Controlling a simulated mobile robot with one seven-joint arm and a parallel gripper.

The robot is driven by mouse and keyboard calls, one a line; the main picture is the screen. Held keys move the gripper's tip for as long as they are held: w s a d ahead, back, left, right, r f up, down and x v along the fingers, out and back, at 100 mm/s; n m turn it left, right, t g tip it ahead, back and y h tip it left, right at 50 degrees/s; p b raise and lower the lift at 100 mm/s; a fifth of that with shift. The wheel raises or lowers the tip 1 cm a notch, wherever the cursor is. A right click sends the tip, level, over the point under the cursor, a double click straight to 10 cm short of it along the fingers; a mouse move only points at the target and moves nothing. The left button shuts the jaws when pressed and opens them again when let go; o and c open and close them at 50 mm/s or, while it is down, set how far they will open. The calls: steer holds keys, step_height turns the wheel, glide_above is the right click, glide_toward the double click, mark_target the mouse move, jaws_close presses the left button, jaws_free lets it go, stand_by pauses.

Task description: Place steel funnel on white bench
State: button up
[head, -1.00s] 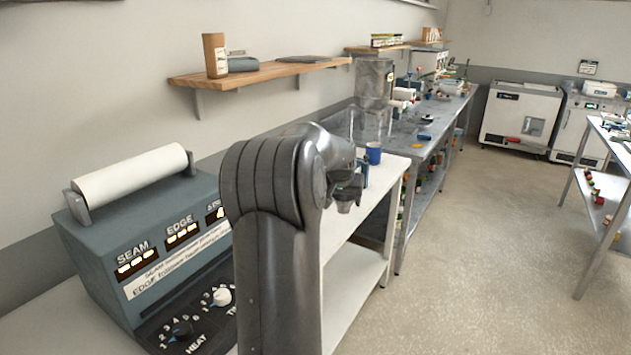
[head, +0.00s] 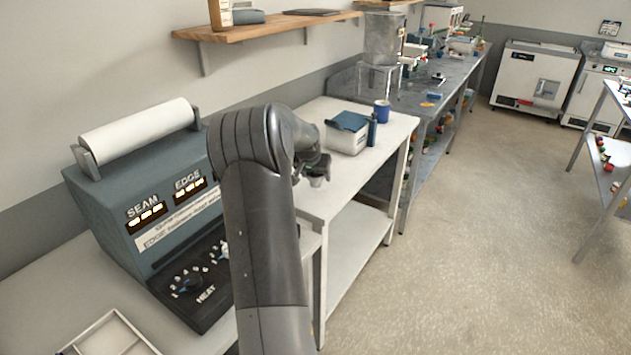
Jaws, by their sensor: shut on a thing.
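My gripper (head: 313,168) is in the middle of the head view, over the near part of the white bench (head: 378,172) as seen from here. It is shut on a small grey metallic piece, the steel funnel (head: 316,181), which points down below the jaws. The funnel is small in view and its upper part is hidden by the jaws. It appears held above the bench top; the exact gap cannot be told. My arm covers the bench's near left part.
A white box with a blue top (head: 346,138), a dark blue bottle (head: 372,130) and a blue cup (head: 382,111) stand on the bench. A sealing machine (head: 150,190) stands at left. A wooden shelf (head: 270,24) hangs above. The bench's front right is clear.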

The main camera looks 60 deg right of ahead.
steer(key=shift+f, duration=1.3)
steer(key=shift+f, duration=0.15)
steer(key=o, duration=1)
